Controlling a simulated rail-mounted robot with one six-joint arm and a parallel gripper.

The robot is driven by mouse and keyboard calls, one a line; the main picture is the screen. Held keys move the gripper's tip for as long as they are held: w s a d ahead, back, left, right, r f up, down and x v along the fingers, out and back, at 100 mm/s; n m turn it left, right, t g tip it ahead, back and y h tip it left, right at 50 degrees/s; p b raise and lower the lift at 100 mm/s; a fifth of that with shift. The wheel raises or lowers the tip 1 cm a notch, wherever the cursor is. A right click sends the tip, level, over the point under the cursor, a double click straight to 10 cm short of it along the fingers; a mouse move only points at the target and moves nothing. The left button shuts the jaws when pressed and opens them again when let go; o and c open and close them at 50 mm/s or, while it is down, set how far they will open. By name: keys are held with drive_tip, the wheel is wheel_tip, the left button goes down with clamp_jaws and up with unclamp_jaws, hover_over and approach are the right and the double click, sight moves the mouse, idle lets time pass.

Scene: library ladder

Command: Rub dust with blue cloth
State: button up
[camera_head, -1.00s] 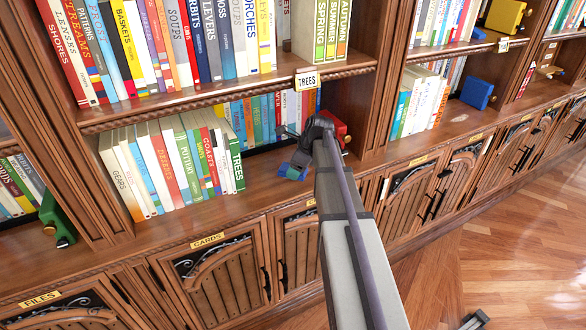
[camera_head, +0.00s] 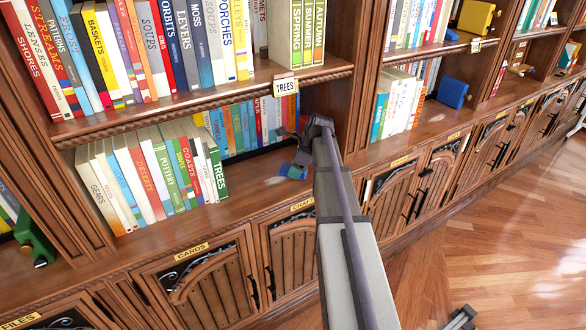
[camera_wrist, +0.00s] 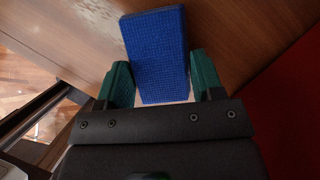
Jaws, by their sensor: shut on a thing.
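The blue cloth (camera_wrist: 155,45) looks like a flat, thick pad with a woven face. In the wrist view it sticks out between the two green fingers of my gripper (camera_wrist: 163,84), which is shut on it. In the head view my gripper (camera_head: 291,168) is inside the lower shelf bay, right of the book marked TREES, with the cloth (camera_head: 298,171) low over the shelf board (camera_head: 262,172). I cannot tell whether the cloth touches the board. I cannot make out any dust in either view.
A row of books (camera_head: 150,175) stands left of my gripper, with more books (camera_head: 245,125) behind. A red object (camera_head: 302,124) is mostly hidden by my arm; a red surface (camera_wrist: 292,112) fills the wrist view's right side.

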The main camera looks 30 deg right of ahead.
sight(286, 172)
drive_tip(key=shift+a, duration=1.85)
drive_tip(key=shift+s+a+f, duration=0.1)
drive_tip(key=shift+a+f, duration=0.05)
drive_tip(key=shift+a, duration=3.4)
wheel_tip(286, 172, up, 6)
drive_tip(key=p, duration=0.6)
drive_tip(key=shift+d, duration=0.1)
wheel_tip(286, 172, up, 3)
drive_tip(key=p, duration=0.3)
